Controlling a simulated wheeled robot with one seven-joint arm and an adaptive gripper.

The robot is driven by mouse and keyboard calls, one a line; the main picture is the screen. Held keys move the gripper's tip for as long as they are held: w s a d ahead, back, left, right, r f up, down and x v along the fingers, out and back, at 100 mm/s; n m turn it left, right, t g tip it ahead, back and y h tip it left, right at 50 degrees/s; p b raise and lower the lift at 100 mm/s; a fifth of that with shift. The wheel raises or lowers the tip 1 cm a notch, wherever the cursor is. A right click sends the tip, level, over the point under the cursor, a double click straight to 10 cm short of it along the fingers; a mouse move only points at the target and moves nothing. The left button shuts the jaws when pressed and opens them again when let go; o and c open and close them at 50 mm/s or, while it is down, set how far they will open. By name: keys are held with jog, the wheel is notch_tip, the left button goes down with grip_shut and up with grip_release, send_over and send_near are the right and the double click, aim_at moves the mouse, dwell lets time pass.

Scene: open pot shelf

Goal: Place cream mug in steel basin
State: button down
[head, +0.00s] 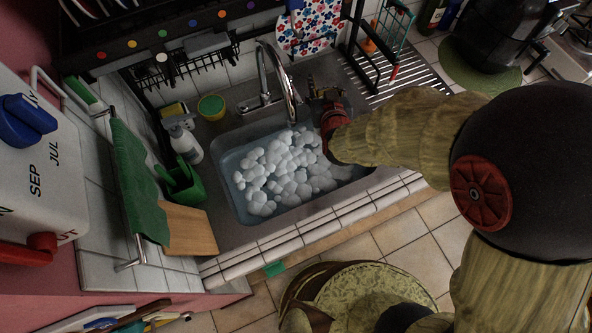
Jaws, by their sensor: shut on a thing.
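The steel basin (237,206) is set in the counter at the middle of the head view. White foam covers most of the water in it. My gripper (322,92) is above the basin's far right edge, to the right of the tap. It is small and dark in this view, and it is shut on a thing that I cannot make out. I cannot pick out the cream mug anywhere; the gripper and wrist may hide it.
The curved tap (277,72) stands close to the left of my gripper. A white bottle (185,145), a green holder (184,184) and a wooden board (190,230) line the basin's left side. A wire rack (387,45) stands at the back right, beside the ribbed drainboard (418,78).

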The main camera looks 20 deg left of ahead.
jog(key=f+b, duration=0.1)
jog(key=f, duration=0.5)
jog(key=f+b, duration=0.2)
jog(key=f, duration=0.4)
jog(key=f+b, duration=0.2)
jog(key=f, duration=0.3)
jog(key=shift+w+d+f, duration=0.15)
jog(key=shift+d+f, duration=0.15)
jog(key=shift+f, duration=0.1)
jog(key=shift+f, duration=0.1)
jog(key=shift+f, duration=0.1)
jog(key=c, duration=0.8)
grip_release()
jog(key=shift+s+d+r, duration=0.15)
jog(key=shift+s+r, duration=0.1)
jog(key=shift+r, duration=0.05)
jog(key=p+v, duration=0.1)
jog(key=v, duration=0.5)
jog(key=shift+s+d+r+p, duration=0.1)
jog(key=shift+s+d+p, duration=0.05)
jog(key=shift+s+p, duration=0.2)
